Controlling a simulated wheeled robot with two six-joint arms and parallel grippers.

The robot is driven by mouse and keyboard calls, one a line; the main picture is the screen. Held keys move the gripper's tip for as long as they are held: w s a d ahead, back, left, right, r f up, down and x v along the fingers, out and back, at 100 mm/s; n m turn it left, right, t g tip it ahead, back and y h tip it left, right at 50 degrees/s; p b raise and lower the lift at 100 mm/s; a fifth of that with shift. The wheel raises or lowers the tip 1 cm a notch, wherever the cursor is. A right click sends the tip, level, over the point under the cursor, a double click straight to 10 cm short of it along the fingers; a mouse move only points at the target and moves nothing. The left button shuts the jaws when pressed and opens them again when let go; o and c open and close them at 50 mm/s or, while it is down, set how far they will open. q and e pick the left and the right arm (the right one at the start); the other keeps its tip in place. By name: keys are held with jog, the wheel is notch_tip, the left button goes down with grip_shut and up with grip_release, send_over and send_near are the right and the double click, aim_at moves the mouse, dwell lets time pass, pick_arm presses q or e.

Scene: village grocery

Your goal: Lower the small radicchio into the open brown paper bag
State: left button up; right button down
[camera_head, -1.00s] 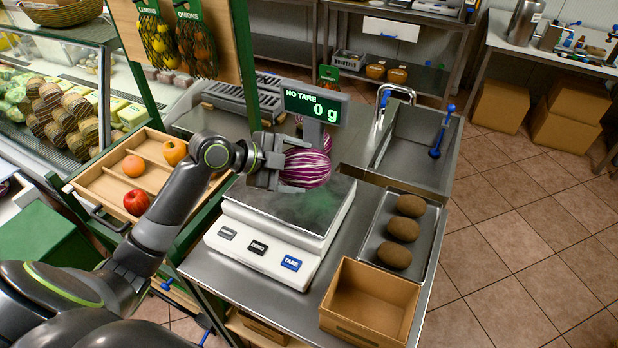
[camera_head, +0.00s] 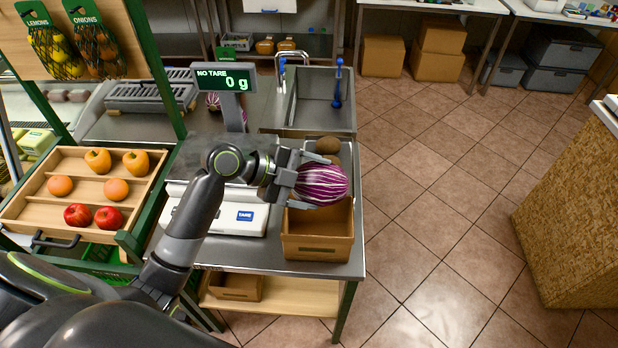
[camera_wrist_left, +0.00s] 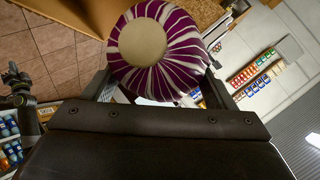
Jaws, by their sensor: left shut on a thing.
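The radicchio (camera_head: 324,185), purple with white stripes, is held between the fingers of my left gripper (camera_head: 310,181). It also shows in the left wrist view (camera_wrist_left: 185,72), its pale round base facing the camera. The open brown container (camera_head: 318,247), which looks like the bag, stands on the steel counter near its front right corner. The radicchio appears above its opening, over the back part, and hides some of the inside. The gap between them cannot be told exactly. My right gripper is not in view.
The white scale (camera_head: 245,216) stands left of the container, its display (camera_head: 229,82) reading 0 g. Another radicchio (camera_head: 213,101) is partly hidden behind the display. A fruit tray (camera_head: 30,205) is at left.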

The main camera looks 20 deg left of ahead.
pick_arm(q)
jog(key=shift+f+b, duration=0.4)
jog(key=shift+f, duration=0.35)
notch_tip(320, 180, down, 2)
jog(key=shift+f+b, duration=0.1)
jog(key=shift+b, duration=0.6)
jog(key=shift+f+b, duration=0.65)
jog(key=shift+f, duration=0.15)
notch_tip(320, 180, down, 3)
jog(key=b, duration=0.3)
jog(key=shift+r, duration=0.1)
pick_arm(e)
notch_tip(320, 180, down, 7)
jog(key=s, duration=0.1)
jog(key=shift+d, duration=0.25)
pick_arm(q)
jog(key=o, duration=1.3)
jog(key=shift+s, duration=0.1)
